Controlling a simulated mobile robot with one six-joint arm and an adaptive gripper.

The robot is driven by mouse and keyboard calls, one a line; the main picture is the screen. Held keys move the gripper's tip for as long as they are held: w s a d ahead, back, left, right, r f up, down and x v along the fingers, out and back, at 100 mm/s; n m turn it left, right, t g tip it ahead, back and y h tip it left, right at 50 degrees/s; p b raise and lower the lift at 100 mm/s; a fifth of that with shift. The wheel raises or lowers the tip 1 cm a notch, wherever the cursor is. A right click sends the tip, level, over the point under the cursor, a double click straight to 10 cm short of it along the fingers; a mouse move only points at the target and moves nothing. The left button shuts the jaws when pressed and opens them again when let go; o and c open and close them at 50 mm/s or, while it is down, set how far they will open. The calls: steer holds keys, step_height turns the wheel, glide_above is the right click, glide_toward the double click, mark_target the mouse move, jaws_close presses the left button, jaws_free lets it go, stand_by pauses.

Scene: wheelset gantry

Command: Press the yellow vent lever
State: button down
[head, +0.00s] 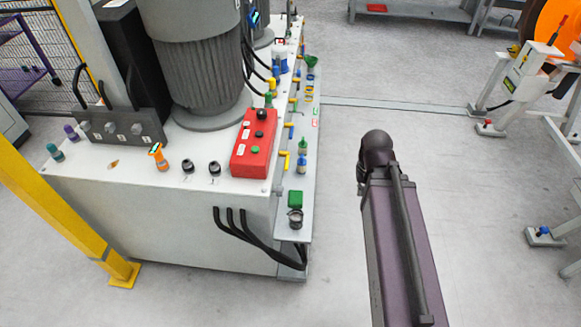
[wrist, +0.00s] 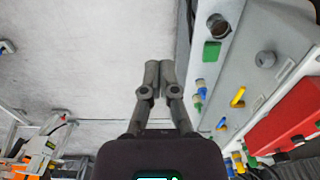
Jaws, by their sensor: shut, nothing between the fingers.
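In the wrist view my gripper (wrist: 152,72) points up the picture with its two fingers together and empty, over bare floor. Small yellow levers stick out of the side of the white machine cabinet. The nearest yellow lever (wrist: 238,97) shows right of my gripper, clearly apart from it, with another yellow one below it. In the head view a bent yellow lever (head: 284,160) shows on the cabinet side beside the red control box, with more yellow ones farther back. I cannot tell which is the vent lever. My gripper cannot be made out in the head view.
The white cabinet (head: 150,215) carries a red control box (head: 254,145) and a large motor (head: 197,75). A narrow ledge beside it holds a green block (head: 295,198) and small bottles. Black hoses hang at its front corner. An orange wheel stand is at the right. Floor between is clear.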

steer(key=w+a+f+m+y+b, duration=0.6)
steer(key=w+f+m+b, duration=0.3)
steer(key=w+b, duration=0.3)
steer(key=w+a+f+m+y+b, duration=0.6)
steer(key=w+f+m+b, duration=0.3)
steer(key=w+b, duration=0.4)
steer(key=shift+w+a+f+b, duration=0.3)
steer(key=shift+a+f+b, duration=0.25)
steer(key=shift+b, duration=1.1)
steer(key=shift+d+f, duration=0.1)
steer(key=shift+d, duration=0.05)
steer(key=shift+f, duration=0.1)
steer(key=b+x, duration=0.5)
steer(key=x, duration=0.5)
steer(key=shift+w+a+r+p, duration=0.1)
steer(key=shift+a+r+p, duration=0.1)
steer(key=shift+r+p, duration=0.8)
steer(key=shift+w+a+r+p, duration=0.1)
steer(key=shift+a+r+p, duration=0.05)
steer(key=shift+r+p, duration=0.85)
